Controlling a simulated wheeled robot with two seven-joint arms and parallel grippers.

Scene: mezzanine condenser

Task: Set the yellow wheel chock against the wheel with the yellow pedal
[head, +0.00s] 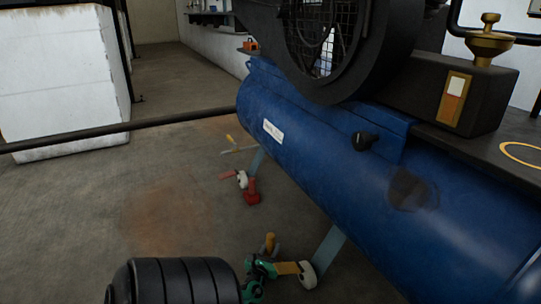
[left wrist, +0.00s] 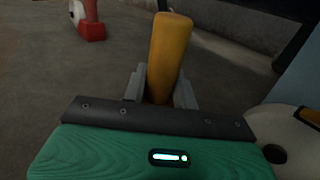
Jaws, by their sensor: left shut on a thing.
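The yellow wheel chock shows as an upright orange-yellow post (left wrist: 170,50), which also shows in the head view (head: 270,241). My left gripper (head: 268,252) is shut on it, grey fingers on both sides in the left wrist view (left wrist: 160,90). The chock's lower part is hidden by the gripper. The near white wheel (head: 308,275), with its yellow pedal (head: 288,268), stands just right of the gripper. In the left wrist view this wheel (left wrist: 288,142) is at the right edge. Whether the chock touches the floor or wheel I cannot tell. My right gripper is not in view.
The blue tank (head: 330,160) stands on legs above the wheels. A farther wheel (head: 242,179) has a red pedal (head: 228,174) and a red chock (head: 252,195) beside it. A yellow-handled item (head: 230,138) lies beyond. Floor left of the wheels is clear.

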